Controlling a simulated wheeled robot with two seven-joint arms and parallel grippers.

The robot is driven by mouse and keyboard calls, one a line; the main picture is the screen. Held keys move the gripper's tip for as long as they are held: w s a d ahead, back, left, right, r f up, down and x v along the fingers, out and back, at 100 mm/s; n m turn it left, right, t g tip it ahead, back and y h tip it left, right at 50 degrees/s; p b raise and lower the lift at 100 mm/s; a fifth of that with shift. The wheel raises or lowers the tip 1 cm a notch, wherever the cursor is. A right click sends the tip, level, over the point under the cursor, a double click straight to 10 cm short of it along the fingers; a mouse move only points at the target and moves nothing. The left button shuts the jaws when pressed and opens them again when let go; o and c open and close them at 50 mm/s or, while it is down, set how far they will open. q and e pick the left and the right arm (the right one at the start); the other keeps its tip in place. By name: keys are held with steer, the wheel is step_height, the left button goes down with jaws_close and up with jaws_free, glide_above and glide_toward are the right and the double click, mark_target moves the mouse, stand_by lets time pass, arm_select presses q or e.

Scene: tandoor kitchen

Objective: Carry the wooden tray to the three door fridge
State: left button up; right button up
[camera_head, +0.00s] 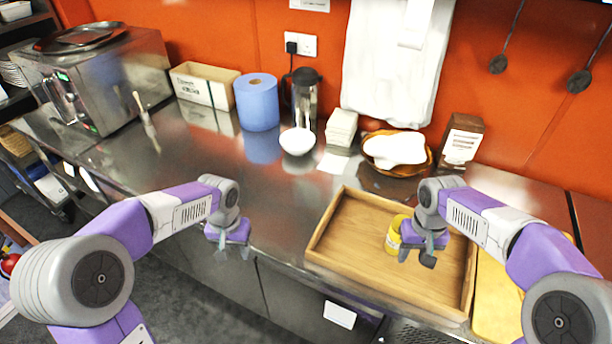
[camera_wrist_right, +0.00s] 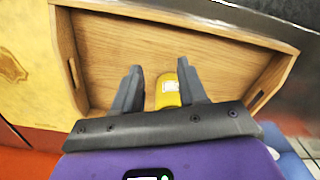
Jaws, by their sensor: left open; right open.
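The wooden tray (camera_head: 350,242) lies flat on the steel counter at its front edge, right of centre in the head view. A yellow can (camera_head: 393,236) with a pale label stands in it. My right gripper (camera_head: 418,258) is open above the tray, beside the can. In the right wrist view the tray (camera_wrist_right: 130,50) fills the upper middle, and the yellow can (camera_wrist_right: 168,90) shows between the open fingers of my right gripper (camera_wrist_right: 162,88); I cannot tell whether they touch it. My left gripper (camera_head: 233,252) is open and empty at the counter's front edge, left of the tray. The three door fridge is not identifiable.
A yellow board (camera_head: 496,300) lies right of the tray. Behind stand a basket with white contents (camera_head: 398,148), a brown box (camera_head: 461,142), a white bowl (camera_head: 297,141), a glass jug (camera_head: 304,97) and a blue roll (camera_head: 257,103). The counter's middle left is mostly clear.

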arm_select(q)
steer(key=shift+a, duration=0.1)
arm_select(e)
step_height(320, 180, up, 8)
steer(key=shift+s+d+r, duration=0.2)
steer(key=shift+r, duration=0.05)
arm_select(q)
steer(key=shift+s, duration=0.1)
